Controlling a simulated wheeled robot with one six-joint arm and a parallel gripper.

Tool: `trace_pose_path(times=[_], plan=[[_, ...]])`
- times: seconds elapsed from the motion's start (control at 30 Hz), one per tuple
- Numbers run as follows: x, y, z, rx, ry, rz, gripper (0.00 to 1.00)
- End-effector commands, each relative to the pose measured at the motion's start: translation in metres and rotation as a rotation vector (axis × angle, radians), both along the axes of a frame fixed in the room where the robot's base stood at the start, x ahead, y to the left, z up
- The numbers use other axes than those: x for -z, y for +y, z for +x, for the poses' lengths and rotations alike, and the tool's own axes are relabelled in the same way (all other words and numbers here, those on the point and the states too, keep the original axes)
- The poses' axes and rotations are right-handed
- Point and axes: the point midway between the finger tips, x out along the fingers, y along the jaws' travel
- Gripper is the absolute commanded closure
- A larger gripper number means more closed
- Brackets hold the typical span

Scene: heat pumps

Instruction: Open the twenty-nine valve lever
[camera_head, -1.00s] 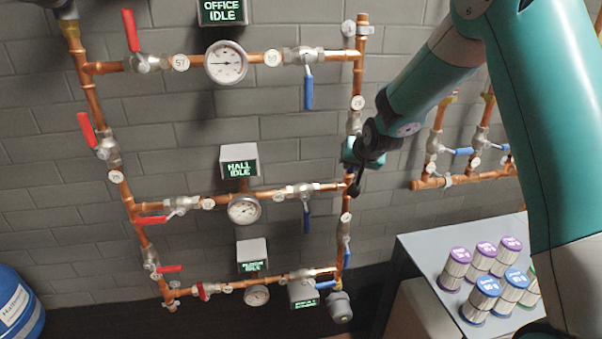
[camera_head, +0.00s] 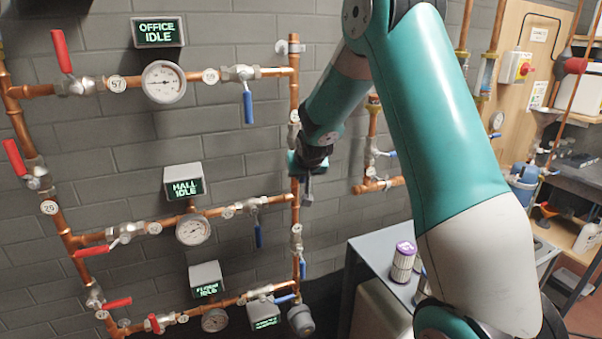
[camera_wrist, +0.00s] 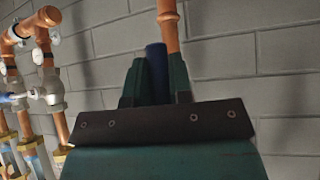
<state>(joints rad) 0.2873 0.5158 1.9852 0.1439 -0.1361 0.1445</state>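My gripper (camera_head: 302,180) is at the right vertical copper pipe, between the office and hall branches. In the wrist view, a blue lever (camera_wrist: 157,72) stands upright between my two dark green fingers (camera_wrist: 157,85), with no clear gap on either side. The copper pipe (camera_wrist: 168,22) runs behind it. In the head view my wrist hides this lever and most of its valve. A round tag (camera_head: 294,116) is on the pipe just above my gripper; its number is too small to read surely.
Other blue levers hang from the office branch (camera_head: 248,107) and hall branch (camera_head: 258,236), left of my gripper. Red levers (camera_head: 61,51) are on the left side. Block wall lies behind the pipes.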

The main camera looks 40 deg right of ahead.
Motion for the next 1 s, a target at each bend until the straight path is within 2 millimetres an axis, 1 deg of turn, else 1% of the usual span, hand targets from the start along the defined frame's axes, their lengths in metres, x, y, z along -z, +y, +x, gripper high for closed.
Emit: trace_pose_path(times=[0.03, 0.1, 0.37, 0.47, 0.53, 0.67, 1.0], plan=[[0.001, -0.003, -0.001, 0.004, 0.004, -0.007, 0.7], [0.001, -0.002, -0.001, 0.003, 0.003, -0.006, 0.55], [0.0, 0.0, 0.0, 0.0, 0.002, -0.004, 0.55], [-0.003, 0.002, -0.002, 0.0, 0.0, -0.003, 0.55], [-0.008, 0.005, -0.007, -0.001, -0.001, -0.003, 0.55], [-0.024, 0.013, -0.022, -0.001, -0.004, -0.004, 0.55], [-0.083, 0.04, -0.075, 0.0, -0.005, -0.004, 0.55]])
